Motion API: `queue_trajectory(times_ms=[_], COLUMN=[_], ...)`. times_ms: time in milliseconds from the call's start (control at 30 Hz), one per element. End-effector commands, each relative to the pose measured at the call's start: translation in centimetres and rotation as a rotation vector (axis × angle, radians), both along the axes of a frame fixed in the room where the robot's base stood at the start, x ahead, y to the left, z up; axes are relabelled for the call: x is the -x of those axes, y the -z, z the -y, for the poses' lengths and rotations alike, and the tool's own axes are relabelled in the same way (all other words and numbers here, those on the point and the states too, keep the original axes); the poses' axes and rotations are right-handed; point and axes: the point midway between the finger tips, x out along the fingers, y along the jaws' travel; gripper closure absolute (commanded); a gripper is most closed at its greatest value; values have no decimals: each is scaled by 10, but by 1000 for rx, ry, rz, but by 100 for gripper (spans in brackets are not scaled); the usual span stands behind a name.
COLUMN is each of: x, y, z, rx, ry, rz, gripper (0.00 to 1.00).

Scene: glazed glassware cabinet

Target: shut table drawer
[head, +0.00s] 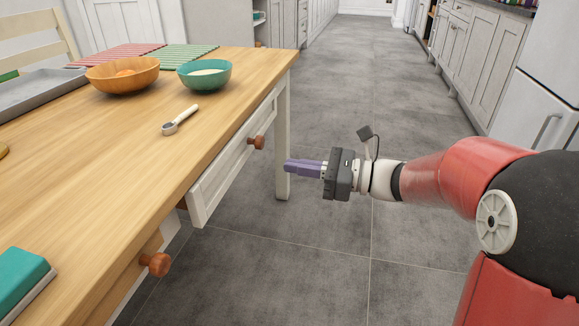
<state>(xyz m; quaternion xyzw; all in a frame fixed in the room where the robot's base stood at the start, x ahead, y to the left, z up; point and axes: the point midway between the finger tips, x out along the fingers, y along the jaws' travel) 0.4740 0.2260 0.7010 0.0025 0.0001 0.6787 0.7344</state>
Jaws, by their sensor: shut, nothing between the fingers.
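The wooden-topped table (110,180) fills the left of the head view. Its far white drawer front (226,172) has a round brown knob (257,142) and appears to stand out a little from the table's side; how far is hard to tell. My gripper (288,167) has purple fingers, shut and empty. It points left towards the far drawer front, just right of and slightly below its knob in the picture, with a visible gap. The drawer's inside is hidden.
An orange bowl (122,75), a teal bowl (204,74), a scoop-like utensil (180,120), a grey tray (45,92) and a teal block-like item (22,283) are on the table. A white table leg (283,150) stands behind my fingertips. Grey floor (340,90) is clear.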

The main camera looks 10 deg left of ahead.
Motion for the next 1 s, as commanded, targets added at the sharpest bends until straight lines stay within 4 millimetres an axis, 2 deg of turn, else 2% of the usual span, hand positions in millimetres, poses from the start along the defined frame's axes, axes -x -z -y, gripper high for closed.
queue_trajectory(times_ms=[300, 500, 700, 1000], x=[-4, -7, -9, -10], y=[1, 1, 0, 0], z=[-70, -103, -118, -120], rx=[3, 3, 3, 3], ry=[-6, -4, -1, 0], rz=[2, 2, 3, 3], gripper=[100, 100, 100, 100])
